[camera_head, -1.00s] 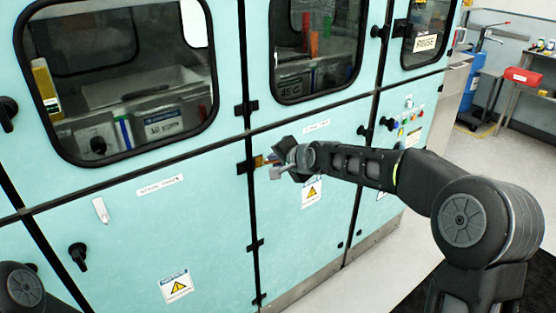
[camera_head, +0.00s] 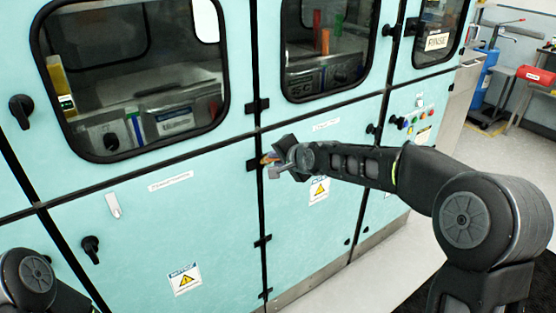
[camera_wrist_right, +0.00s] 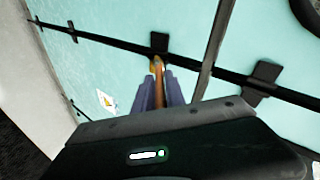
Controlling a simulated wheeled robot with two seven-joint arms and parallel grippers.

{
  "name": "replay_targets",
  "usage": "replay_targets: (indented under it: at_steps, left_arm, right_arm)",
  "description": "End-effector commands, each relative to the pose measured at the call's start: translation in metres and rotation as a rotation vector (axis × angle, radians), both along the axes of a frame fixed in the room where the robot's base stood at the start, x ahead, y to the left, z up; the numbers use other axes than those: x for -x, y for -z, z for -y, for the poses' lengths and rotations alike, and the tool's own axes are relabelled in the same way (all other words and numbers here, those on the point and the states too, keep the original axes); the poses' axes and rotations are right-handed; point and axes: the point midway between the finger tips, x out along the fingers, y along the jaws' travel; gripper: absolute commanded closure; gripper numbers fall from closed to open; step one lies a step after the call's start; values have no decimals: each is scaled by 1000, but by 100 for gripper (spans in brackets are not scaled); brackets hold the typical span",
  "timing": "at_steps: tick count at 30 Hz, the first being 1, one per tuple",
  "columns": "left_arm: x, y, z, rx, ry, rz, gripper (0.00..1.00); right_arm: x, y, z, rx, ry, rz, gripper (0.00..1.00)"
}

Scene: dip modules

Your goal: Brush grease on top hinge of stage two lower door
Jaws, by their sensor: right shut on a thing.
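The teal lower door (camera_head: 300,215) in the middle of the cabinet has black hinges along its left seam. Its top hinge (camera_head: 253,165) is just left of my right gripper (camera_head: 273,165). In the right wrist view, my right gripper (camera_wrist_right: 159,92) is shut on a brush (camera_wrist_right: 158,85) with a brown handle. The yellowish brush tip points at the top hinge (camera_wrist_right: 160,43) and meets or overlaps its near edge in the picture; I cannot tell whether they touch. My left gripper is out of view; only part of my left arm shows at lower left.
An upper-door hinge (camera_head: 257,107) sits above the horizontal seam. A black handle (camera_head: 90,247) sticks out on the left lower door. Buttons (camera_head: 405,120) are on the right panel. A red toolbox (camera_head: 536,75) stands on a bench behind. Grey floor is free at right.

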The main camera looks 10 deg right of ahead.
Motion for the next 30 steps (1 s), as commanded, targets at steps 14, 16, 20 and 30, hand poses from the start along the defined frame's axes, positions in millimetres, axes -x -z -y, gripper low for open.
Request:
replay_targets:
  at_steps: [14, 16, 20, 30]
  left_arm:
    - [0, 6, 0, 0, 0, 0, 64]
    - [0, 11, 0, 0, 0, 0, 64]
    - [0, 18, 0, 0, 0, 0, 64]
    - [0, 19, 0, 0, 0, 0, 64]
  right_arm:
    - [-3, 1, 6, 0, 3, 0, 100]
    - [-6, 2, 11, -2, 3, 0, 100]
    - [-10, 1, 21, 0, 3, 1, 100]
    - [-12, -3, 25, 0, -1, 3, 100]
